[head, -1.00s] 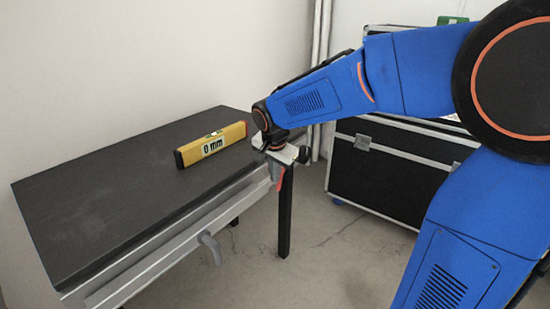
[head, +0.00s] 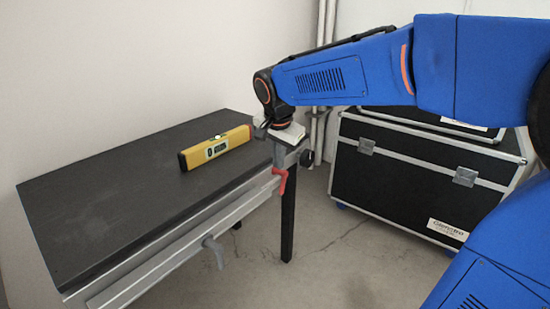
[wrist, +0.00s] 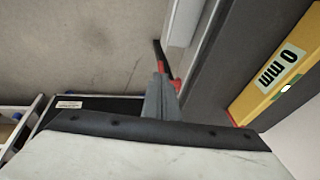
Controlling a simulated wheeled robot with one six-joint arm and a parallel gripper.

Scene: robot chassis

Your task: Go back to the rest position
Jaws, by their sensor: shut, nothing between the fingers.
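My gripper (head: 281,180) hangs fingers-down off the near right corner of the dark-topped table (head: 100,200). Its grey fingers, with a red part at the tip, are shut and empty. In the wrist view my gripper (wrist: 163,85) also shows with its fingers together, the table edge to its right. The level also shows at the right of the wrist view (wrist: 275,70).
A grey crank handle (head: 213,250) sticks out from the table's front rail. A dark table leg (head: 288,215) stands below my gripper. A black flight case (head: 415,180) with metal edges stands behind to the right. Pipes run up the back wall. Bare floor lies in front.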

